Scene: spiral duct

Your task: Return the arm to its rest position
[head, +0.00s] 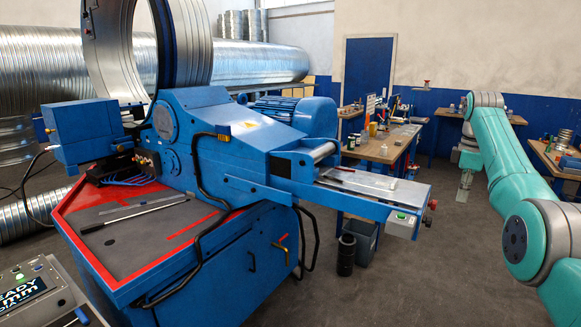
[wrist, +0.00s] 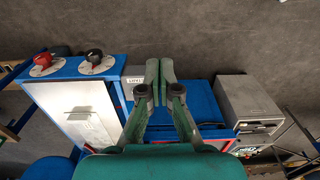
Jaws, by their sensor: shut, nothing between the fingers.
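My teal arm (head: 506,150) reaches up along the right side of the head view and bends back down. My gripper (head: 463,196) hangs below its far end, pointing down over open floor right of the workbench. In the wrist view my gripper (wrist: 159,68) shows its two green fingers together, with nothing between them. The fingertips touch no object that I can see.
A blue spiral duct machine (head: 240,150) fills the middle, its outfeed table (head: 375,190) extending right. A workbench (head: 385,150) with tools stands behind it. A grey bin (head: 360,240) and black cylinder (head: 346,255) stand below. Grey floor (head: 420,270) is clear between machine and arm.

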